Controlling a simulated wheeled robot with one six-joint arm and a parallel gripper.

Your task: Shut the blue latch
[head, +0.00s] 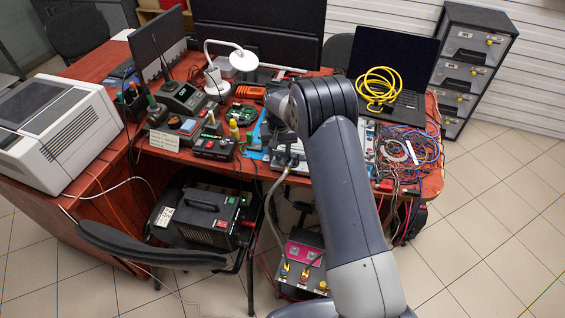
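My arm rises from the bottom right and bends down over the front edge of the red-brown desk. My gripper (287,157) is a small dark shape low over the desk front, partly hidden by my own arm. Whether its fingers are apart or closed is too small to tell. A grey hose (268,205) with a brass-coloured end (286,171) hangs from just below it. A silver-grey unit (298,150) lies on the desk around the gripper, mostly covered by the arm. I cannot make out a blue latch; a flat blue patch (256,137) lies left of the gripper.
Left of the gripper stand small instruments (212,148) and a green circuit board (242,113). To the right are tangled wires (402,150) and a laptop with a yellow cable coil (378,86). A black-and-magenta box (302,254) and a chair (150,246) stand below in front.

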